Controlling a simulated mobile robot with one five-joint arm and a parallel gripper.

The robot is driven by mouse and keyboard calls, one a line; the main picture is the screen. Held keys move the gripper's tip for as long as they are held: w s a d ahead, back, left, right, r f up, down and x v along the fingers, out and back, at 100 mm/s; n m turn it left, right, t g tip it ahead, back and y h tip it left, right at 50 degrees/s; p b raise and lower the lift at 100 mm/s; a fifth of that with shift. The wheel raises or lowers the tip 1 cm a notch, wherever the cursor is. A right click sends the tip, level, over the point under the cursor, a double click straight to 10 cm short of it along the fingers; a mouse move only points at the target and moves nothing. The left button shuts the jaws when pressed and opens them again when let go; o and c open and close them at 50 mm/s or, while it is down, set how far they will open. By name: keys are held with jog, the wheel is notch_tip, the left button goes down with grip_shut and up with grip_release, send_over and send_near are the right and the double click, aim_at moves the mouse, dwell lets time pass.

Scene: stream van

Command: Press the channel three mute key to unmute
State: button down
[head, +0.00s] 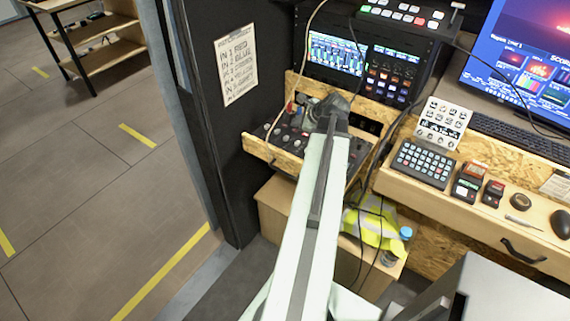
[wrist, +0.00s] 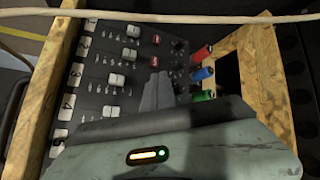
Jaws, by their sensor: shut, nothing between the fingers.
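The mixer panel (wrist: 118,60) lies in a wooden frame, with numbered channel rows and white fader caps. In the head view the mixer (head: 285,139) is partly covered by my arm. The number 3 label (wrist: 75,73) marks the third row, with its fader cap (wrist: 115,80). Two red-lit keys, the upper (wrist: 155,39) and the lower (wrist: 155,62), show in rows one and two. My gripper (wrist: 158,88) is shut and empty, its tips over the third row's right part. The channel three mute key is hidden behind the fingers; I cannot tell whether they touch it.
Red (wrist: 202,52), blue (wrist: 203,73) and green (wrist: 204,96) plugs stand right of the keys, close to my fingers. A pale cable (wrist: 120,14) crosses above the mixer. The wooden frame (wrist: 265,75) borders the panel. A rack screen (head: 335,53) stands behind.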

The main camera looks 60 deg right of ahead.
aim_at(297, 131)
notch_tip(297, 131, up, 6)
jog(key=p, duration=0.6)
